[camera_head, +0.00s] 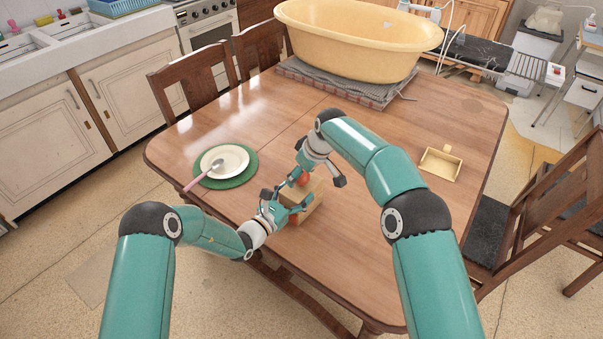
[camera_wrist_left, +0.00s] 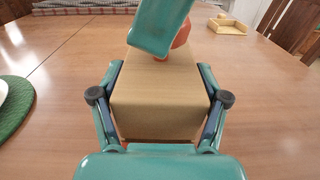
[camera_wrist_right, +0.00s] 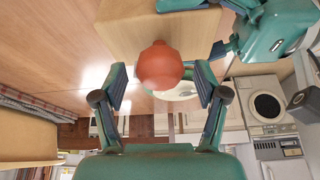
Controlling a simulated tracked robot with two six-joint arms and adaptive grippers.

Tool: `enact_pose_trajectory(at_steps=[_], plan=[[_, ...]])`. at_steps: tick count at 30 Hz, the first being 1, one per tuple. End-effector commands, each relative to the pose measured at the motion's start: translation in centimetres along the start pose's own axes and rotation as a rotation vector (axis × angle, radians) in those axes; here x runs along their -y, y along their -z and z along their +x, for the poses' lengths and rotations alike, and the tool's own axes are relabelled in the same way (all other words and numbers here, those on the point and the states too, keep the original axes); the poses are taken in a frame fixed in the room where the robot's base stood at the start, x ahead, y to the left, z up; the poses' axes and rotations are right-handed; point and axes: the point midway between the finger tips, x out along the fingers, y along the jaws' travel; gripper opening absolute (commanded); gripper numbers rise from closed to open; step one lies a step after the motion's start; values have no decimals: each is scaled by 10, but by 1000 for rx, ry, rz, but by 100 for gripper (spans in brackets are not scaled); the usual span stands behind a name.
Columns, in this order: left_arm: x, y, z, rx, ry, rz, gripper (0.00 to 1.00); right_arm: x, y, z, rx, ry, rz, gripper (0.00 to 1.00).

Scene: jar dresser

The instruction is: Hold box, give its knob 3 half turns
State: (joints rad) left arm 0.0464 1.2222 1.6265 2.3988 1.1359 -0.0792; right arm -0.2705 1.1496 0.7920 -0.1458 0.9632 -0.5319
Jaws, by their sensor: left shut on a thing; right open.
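The box (camera_head: 304,203) is a plain wooden block on the table, near its front edge. My left gripper (camera_head: 283,207) is shut on the box, with a finger on each side, as the left wrist view shows on the box (camera_wrist_left: 160,100). The red-orange knob (camera_wrist_right: 160,66) sticks out of the box and partly shows in the head view (camera_head: 302,179). My right gripper (camera_wrist_right: 160,88) is open, with its fingers apart on either side of the knob and a visible gap to each. In the left wrist view my right gripper hides much of the knob.
A white plate (camera_head: 236,157) with a pink-handled spoon lies on a green mat (camera_head: 242,179) to the left. A small open wooden tray (camera_head: 440,166) lies to the right. A big yellow tub (camera_head: 350,45) stands on a grey mat at the back. The table (camera_head: 390,260) is bare between them.

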Motion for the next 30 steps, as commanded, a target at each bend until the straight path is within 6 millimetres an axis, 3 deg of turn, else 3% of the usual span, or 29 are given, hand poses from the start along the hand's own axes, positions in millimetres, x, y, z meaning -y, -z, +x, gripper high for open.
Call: enact_pose_trajectory(at_steps=[9, 20, 30], plan=[[0, 0, 0, 1, 0, 0, 19, 0, 0, 3, 0, 0, 0, 71], [0, 0, 0, 1, 0, 0, 19, 0, 0, 2, 0, 0, 0, 12], [0, 0, 0, 1, 0, 1, 19, 0, 0, 2, 4, -59, 137, 12]])
